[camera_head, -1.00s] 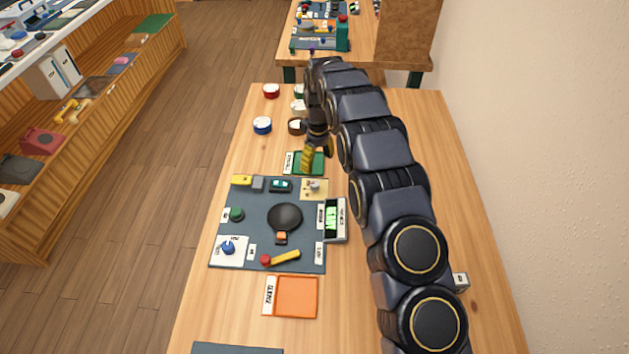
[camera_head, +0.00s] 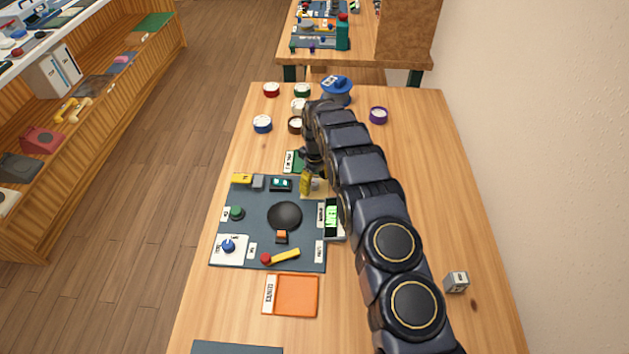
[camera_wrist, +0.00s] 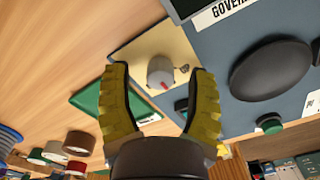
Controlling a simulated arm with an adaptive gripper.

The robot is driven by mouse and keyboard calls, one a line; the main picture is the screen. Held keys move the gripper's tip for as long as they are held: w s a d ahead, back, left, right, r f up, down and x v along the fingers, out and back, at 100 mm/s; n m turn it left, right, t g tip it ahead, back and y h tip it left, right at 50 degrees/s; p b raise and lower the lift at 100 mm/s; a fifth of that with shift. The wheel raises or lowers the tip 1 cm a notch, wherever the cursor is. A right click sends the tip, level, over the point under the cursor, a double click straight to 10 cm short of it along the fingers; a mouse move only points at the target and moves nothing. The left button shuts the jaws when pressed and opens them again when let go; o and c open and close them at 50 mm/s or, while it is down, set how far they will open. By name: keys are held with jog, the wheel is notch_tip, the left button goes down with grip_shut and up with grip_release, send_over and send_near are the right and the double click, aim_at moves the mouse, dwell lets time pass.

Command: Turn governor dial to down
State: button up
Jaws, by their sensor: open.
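A small grey knob (camera_wrist: 160,72) with a red mark stands on a tan plate (camera_wrist: 133,50) in the wrist view. In the head view the gripper (camera_head: 306,190) hangs over the tan plate (camera_head: 320,195) and hides the knob.
An orange tray (camera_head: 297,297) lies in front.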

jog(key=shift+c, duration=0.3)
grip_shut()
jog(key=shift+m, duration=0.3)
jog(key=m, duration=0.3)
jog(key=shift+m, duration=2.5)
